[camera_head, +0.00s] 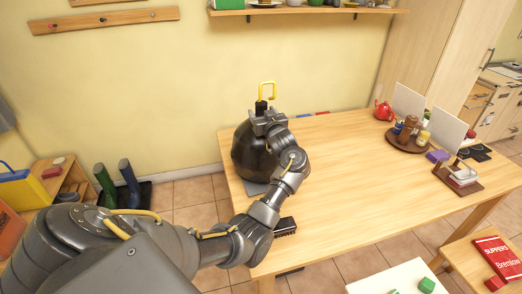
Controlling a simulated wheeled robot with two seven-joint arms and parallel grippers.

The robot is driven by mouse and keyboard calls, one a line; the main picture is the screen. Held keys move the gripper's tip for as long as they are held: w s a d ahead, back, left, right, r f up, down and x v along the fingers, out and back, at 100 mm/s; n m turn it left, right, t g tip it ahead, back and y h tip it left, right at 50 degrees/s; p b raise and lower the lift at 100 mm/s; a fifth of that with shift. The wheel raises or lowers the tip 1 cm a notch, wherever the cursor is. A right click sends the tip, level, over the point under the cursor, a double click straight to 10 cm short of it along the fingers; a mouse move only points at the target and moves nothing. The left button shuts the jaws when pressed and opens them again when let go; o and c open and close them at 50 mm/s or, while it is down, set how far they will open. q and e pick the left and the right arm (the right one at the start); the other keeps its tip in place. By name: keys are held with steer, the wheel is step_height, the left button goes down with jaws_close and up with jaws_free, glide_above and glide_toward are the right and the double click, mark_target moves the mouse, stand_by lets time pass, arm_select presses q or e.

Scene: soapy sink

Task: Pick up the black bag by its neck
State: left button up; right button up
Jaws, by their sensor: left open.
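The black bag (247,157) is round and shiny and stands at the left end of the wooden table. My left gripper (262,122) is open at the base of the neck, at the top of the bag. My wrist and forearm cover the right side of the bag. I cannot tell whether the fingers touch the neck. My right gripper is out of view.
A dark brush-like item (286,227) lies near the table's front edge, by my arm. A round brown tray (408,139) with jars, a red teapot (383,111) and a small rack (459,178) stand at the right. The table's middle is clear.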

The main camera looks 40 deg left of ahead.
arm_select(q)
steer(key=shift+c, duration=0.4)
jaws_close()
steer(key=shift+w+r, duration=0.1)
steer(key=shift+r, duration=0.15)
